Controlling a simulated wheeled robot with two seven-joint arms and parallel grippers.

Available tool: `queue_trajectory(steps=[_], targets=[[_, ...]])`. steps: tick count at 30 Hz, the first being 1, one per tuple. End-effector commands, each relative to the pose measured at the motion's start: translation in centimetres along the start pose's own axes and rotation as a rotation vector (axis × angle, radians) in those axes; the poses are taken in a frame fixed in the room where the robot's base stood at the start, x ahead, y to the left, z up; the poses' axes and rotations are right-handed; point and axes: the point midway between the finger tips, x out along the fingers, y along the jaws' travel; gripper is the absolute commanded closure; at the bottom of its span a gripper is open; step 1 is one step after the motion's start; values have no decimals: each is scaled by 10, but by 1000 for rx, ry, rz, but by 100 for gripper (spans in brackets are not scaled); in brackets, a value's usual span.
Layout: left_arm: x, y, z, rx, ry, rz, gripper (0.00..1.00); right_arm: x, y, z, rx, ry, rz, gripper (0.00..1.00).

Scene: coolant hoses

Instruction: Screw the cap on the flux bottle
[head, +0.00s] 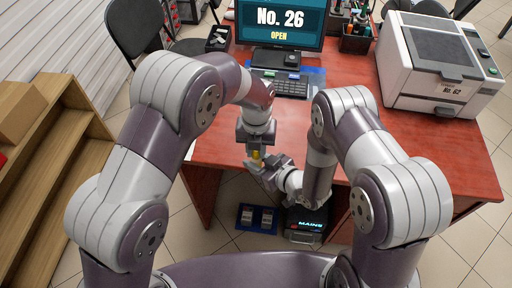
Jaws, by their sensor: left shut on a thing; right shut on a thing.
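A small yellow piece (256,155) shows between my two grippers, in front of the red-brown desk's near edge. It appears to be part of the flux bottle and its cap; most of both is hidden by the fingers. My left gripper (255,148) points down from above and is shut on what looks like the cap. My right gripper (257,166) comes in from the lower right, just below, and is shut on what looks like the bottle. The two grippers are very close together. Whether cap and bottle touch is too small to tell.
The red-brown desk (430,160) holds a monitor (281,22), a keyboard (285,84) and a white machine (440,65). A blue tray (245,222) and a dark box marked MAINS (304,226) are on the floor below. Wooden shelves (50,150) stand at left.

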Motion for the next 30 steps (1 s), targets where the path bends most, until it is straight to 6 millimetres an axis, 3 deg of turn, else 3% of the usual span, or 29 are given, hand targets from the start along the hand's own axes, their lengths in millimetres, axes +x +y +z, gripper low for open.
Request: queue_trajectory(steps=[5,6,8,17,24,30], targets=[[0,0,0,-2,-1,0,100,0,0,1,1,-2,0,100],[-1,0,0,-3,-1,0,69,0,0,1,1,-2,0,100],[0,0,0,-3,-1,0,50,0,0,1,1,-2,0,100],[-2,0,0,-5,-1,0,50,0,0,0,0,-1,0,100],[-34,0,1,-5,-3,-1,50,0,0,0,0,0,0,100],[-46,0,0,-5,0,0,50,0,0,0,0,0,0,100]])
